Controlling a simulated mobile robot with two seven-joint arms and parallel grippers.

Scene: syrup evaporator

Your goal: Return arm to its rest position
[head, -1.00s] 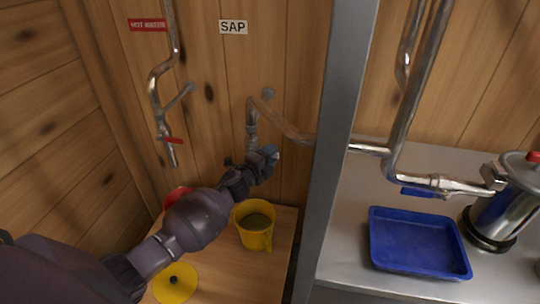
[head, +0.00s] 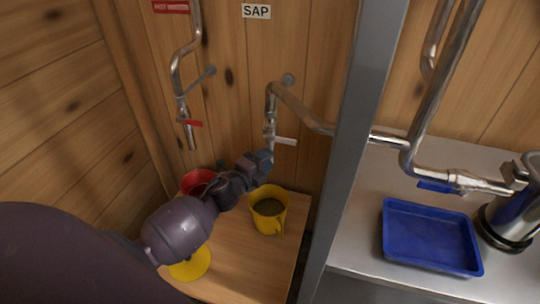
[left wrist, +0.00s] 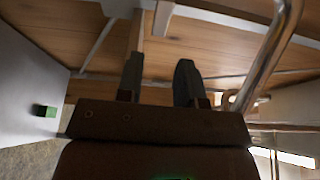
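My left arm comes in from the left of the head view. Its gripper (head: 262,160) is just below the sap tap (head: 270,124), left of the tap's pale lever (head: 286,141) and apart from the lever in the picture. In the left wrist view the two fingers of the left gripper (left wrist: 160,80) stand apart with nothing between them. My right gripper is not in view.
A yellow jug (head: 268,225) with dark liquid stands on the wooden table (head: 240,270) below the tap. A red container (head: 196,177) and a yellow lid (head: 193,266) are partly behind my arm. A grey post (head: 356,140) separates this from a counter with a blue tray (head: 430,265).

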